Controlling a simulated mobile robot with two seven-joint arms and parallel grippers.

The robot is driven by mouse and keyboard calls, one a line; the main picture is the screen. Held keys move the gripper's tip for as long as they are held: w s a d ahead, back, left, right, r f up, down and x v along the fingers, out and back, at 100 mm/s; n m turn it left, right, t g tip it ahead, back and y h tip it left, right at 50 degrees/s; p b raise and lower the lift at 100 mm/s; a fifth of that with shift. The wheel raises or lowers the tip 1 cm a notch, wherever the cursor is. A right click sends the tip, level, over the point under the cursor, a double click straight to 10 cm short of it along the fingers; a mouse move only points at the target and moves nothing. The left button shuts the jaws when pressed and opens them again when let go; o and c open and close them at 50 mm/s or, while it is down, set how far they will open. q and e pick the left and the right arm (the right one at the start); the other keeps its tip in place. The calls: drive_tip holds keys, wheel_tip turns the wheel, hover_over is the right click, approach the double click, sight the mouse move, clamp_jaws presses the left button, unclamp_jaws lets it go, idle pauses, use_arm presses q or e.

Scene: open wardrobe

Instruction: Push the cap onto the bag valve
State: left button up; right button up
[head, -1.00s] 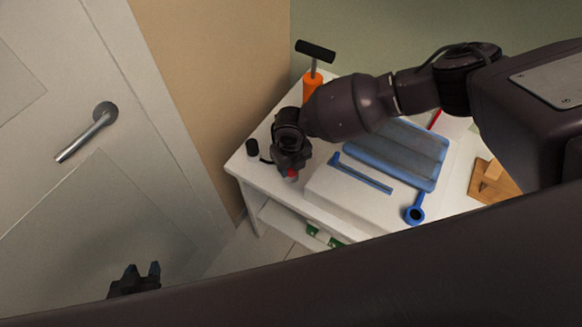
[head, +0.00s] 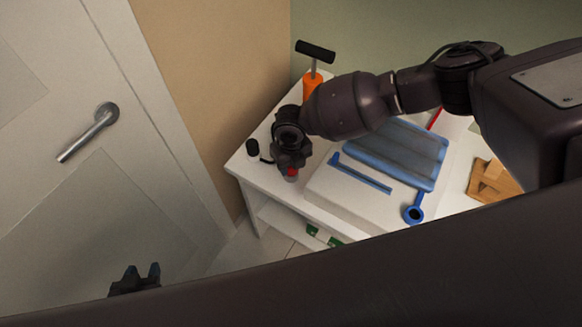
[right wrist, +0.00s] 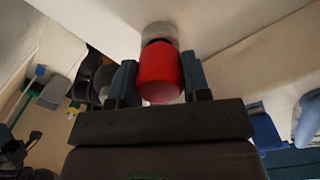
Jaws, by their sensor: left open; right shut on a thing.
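My right gripper (head: 291,163) is over the front left part of the white table, shut on a red cylinder (right wrist: 160,72). A pale grey round piece (right wrist: 159,31) sits at the far end of the red cylinder; I cannot tell whether they are joined. The blue bag (head: 392,152) lies flat on a white slab (head: 345,205). A blue ring with a dark centre (head: 414,214) is at the bag's front corner; I cannot tell whether it is the valve or the cap. My left gripper (head: 140,274) is open and empty, low at the left, away from the table.
An orange pump with a black T-handle (head: 314,75) stands at the table's back. A small black cylinder (head: 252,147) is at the left edge. A blue strip (head: 360,174) lies on the slab. A wooden piece (head: 490,183) is at right. A door (head: 90,180) fills the left.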

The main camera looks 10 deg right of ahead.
use_arm(q)
drive_tip(key=shift+w+r, duration=0.35)
use_arm(e)
drive_tip(key=shift+r, duration=0.45)
use_arm(q)
drive_tip(key=shift+s+r+p, duration=0.1)
drive_tip(key=shift+s+p, duration=0.1)
drive_tip(key=shift+p, duration=0.1)
use_arm(e)
drive_tip(key=shift+r, duration=0.25)
drive_tip(key=shift+r, duration=0.2)
use_arm(q)
drive_tip(key=shift+w+r+p, duration=0.25)
drive_tip(key=shift+r+p, duration=0.3)
drive_tip(key=shift+r, duration=0.15)
drive_tip(key=shift+w+r+p, duration=0.2)
drive_tip(key=shift+r+p, duration=0.3)
drive_tip(key=shift+r, duration=0.2)
use_arm(e)
drive_tip(key=shift+r, duration=1.7)
